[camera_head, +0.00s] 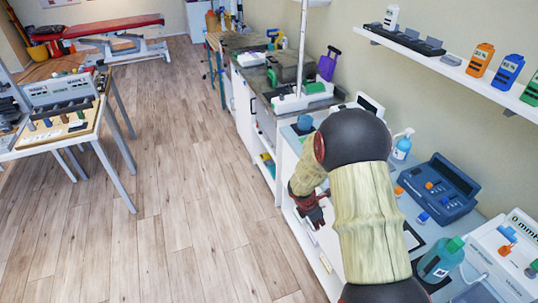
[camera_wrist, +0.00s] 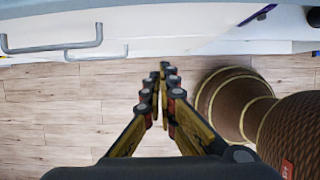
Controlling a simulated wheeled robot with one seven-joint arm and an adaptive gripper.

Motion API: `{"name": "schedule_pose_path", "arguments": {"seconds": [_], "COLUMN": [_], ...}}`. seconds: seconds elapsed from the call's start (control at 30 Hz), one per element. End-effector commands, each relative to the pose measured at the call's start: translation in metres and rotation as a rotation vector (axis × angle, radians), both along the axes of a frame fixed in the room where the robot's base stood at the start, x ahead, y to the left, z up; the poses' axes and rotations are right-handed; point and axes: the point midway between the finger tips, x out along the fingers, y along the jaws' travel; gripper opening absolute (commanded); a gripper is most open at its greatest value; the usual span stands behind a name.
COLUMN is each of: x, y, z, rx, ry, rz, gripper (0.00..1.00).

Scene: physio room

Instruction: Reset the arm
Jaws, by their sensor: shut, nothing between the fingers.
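My arm reaches forward on the right side of the head view, bent over the edge of a white counter, with my gripper (camera_head: 315,215) hanging low beside the counter's front. In the wrist view my gripper (camera_wrist: 165,70) has its fingers together at the tips with nothing between them. Beyond the fingertips lie the wooden floor (camera_wrist: 60,110) and a white cabinet front with metal handles (camera_wrist: 70,45). My arm hides part of the counter top.
On the counter at right are a blue device (camera_head: 438,188), a teal bottle (camera_head: 440,260) and a spray bottle (camera_head: 402,145). A table (camera_head: 115,125) stands at left and a red couch (camera_head: 110,24) behind. The floor between is clear.

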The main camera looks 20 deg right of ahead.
Motion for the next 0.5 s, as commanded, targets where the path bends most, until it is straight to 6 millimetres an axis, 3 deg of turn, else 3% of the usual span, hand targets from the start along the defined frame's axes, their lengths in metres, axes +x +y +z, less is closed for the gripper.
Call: {"name": "schedule_pose_path", "arguments": {"seconds": [0.27,0.43,0.5], "x": [-0.004,-0.041,-0.057], "y": [-0.001,0.009,0.015], "z": [0.000,-0.005,0.003], "rx": [-0.004,-0.001,-0.002], "ry": [-0.026,-0.030,-0.042], "rz": [-0.100,-0.383,-0.520], "gripper": [0.00,0.00,0.00]}}
